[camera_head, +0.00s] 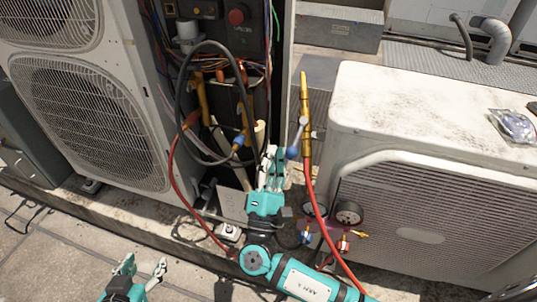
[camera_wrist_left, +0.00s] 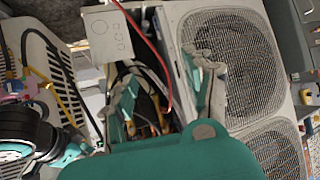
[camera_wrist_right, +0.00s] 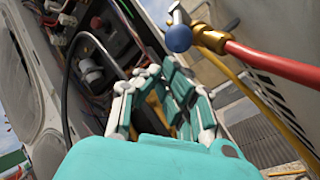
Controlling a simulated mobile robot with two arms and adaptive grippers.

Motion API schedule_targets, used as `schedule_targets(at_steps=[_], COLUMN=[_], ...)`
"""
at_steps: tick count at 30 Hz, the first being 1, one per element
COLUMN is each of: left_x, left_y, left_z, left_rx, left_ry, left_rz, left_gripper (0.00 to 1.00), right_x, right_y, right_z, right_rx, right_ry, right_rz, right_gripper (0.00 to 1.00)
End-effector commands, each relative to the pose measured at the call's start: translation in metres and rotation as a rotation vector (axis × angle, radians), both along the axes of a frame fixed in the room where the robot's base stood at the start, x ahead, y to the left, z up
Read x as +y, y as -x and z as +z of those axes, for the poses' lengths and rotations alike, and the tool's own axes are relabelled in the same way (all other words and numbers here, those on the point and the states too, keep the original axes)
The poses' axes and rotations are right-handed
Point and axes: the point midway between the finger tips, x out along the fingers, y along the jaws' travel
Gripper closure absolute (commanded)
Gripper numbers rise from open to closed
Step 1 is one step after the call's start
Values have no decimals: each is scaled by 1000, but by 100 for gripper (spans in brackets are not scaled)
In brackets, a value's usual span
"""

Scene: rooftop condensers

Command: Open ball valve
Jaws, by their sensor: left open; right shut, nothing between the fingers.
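The ball valve (camera_head: 305,128) is a brass fitting on an upright yellow hose, with a red hose running down from it. Its silver lever (camera_head: 303,122) ends in a blue knob (camera_head: 293,153); the knob also shows in the right wrist view (camera_wrist_right: 178,38), above and right of my fingers. My right gripper (camera_head: 272,160) is shut and empty, just left of the knob and apart from it; its pale fingers also show in the right wrist view (camera_wrist_right: 160,85). My left gripper (camera_head: 141,268) is open and empty, low at the left over the paving.
A white condenser (camera_head: 420,130) stands close on the right, with a plastic-wrapped item (camera_head: 513,126) on top. An opened condenser (camera_head: 90,110) stands left, with wiring and a black hose loop (camera_head: 181,95) hanging out. Pressure gauges (camera_head: 348,213) sit low beside my right forearm.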

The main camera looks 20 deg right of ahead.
Motion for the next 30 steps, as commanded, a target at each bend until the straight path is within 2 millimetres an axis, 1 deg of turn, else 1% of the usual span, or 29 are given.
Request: schedule_targets(at_steps=[9,11,13,18,21,25,30], left_x=[1,4,9,22,27,30,31], left_y=[2,10,22,60,75,84,87], left_z=[-1,-8,-17,-38,-45,-49,-51], left_rx=[18,70,148,364,440,483,499], left_ry=[-4,-16,-34,-79,-96,-104,-108], left_rz=[1,5,11,26,33,36,38], left_gripper=[47,47,47,47,47,47,47], right_x=[-2,-4,-7,-19,-24,-29,-31], right_y=[2,4,8,20,26,31,32], right_z=[0,0,-1,-4,-6,-7,-8], right_rx=[7,17,34,97,129,157,169], right_ry=[11,27,55,150,198,239,253], right_rz=[11,30,65,190,258,314,339], right_gripper=[100,100,100,100,100,100,100])
